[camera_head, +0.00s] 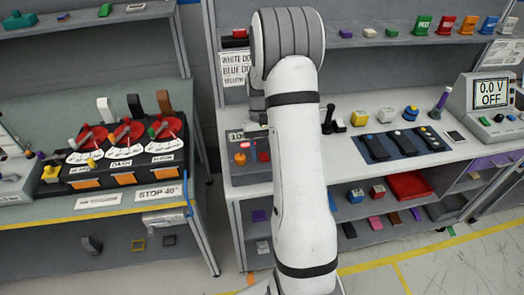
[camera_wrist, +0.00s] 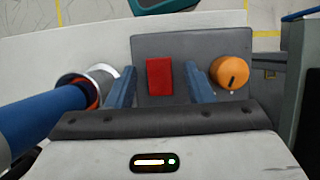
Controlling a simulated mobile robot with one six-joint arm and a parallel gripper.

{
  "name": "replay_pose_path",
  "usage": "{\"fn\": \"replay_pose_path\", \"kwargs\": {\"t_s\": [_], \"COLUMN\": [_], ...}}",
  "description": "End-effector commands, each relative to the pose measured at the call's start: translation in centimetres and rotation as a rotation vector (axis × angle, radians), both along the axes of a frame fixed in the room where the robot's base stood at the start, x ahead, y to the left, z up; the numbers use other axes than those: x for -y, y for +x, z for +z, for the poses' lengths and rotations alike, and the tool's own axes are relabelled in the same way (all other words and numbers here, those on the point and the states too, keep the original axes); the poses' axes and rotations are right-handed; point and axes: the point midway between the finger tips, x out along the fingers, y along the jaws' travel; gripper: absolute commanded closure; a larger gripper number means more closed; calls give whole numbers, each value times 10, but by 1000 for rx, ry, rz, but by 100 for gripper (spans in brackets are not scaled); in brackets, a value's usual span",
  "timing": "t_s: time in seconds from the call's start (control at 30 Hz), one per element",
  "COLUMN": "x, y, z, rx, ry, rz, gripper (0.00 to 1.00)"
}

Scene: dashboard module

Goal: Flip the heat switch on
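In the wrist view, a red rectangular switch (camera_wrist: 159,77) sits on a dark grey panel (camera_wrist: 193,43). An orange round knob (camera_wrist: 230,72) with a dark mark is on the panel to its right. My gripper (camera_wrist: 160,72) is open, with one blue finger on each side of the red switch. Nothing is held between the fingers, and I cannot tell whether they touch the panel. No heat label is readable, and the switch's on or off position cannot be told. In the head view, my arm hides my gripper and part of the module (camera_head: 243,151) with the orange knob.
In the wrist view, a blue cylinder (camera_wrist: 40,122) with a pale end lies left of the panel. A shelf (camera_head: 375,40) hangs above the bench.

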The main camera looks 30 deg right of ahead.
Motion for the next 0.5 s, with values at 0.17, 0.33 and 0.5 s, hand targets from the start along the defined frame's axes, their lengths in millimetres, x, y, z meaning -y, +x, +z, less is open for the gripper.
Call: {"fn": "replay_pose_path", "kwargs": {"t_s": [0.17,0.33,0.5], "x": [0,2,5], "y": [0,5,16], "z": [0,8,34], "rx": [-1,3,5], "ry": [0,-1,-1], "rz": [0,0,0], "gripper": [53,53,53]}}
